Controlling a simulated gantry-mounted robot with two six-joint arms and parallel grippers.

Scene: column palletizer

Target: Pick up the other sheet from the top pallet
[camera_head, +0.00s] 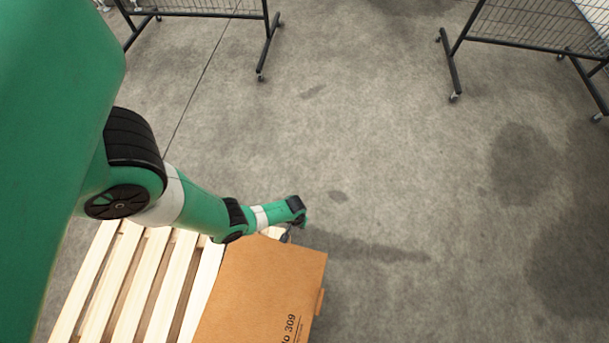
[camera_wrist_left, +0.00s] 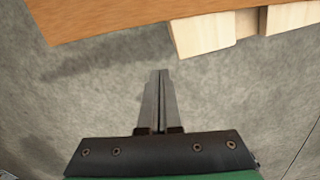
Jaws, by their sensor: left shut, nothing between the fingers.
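A brown cardboard sheet (camera_head: 262,285) with printed lettering including "309" lies over the right part of a light wooden slatted pallet (camera_head: 145,290). A small brown piece (camera_head: 319,302) sticks out at its right edge; whether it belongs to a second sheet I cannot tell. My left gripper (camera_head: 286,237) is at the sheet's far edge, partly hidden by my wrist. In the left wrist view my gripper's fingers (camera_wrist_left: 159,75) are shut together and empty, over bare floor. The sheet (camera_wrist_left: 120,18) and pallet ends (camera_wrist_left: 215,35) show beyond the fingertips, apart from them. My right gripper is not in view.
Two dark wire-mesh frames on casters stand at the back, one at the left (camera_head: 268,35) and one at the right (camera_head: 452,65). The concrete floor (camera_head: 410,170) between them and right of the pallet is clear.

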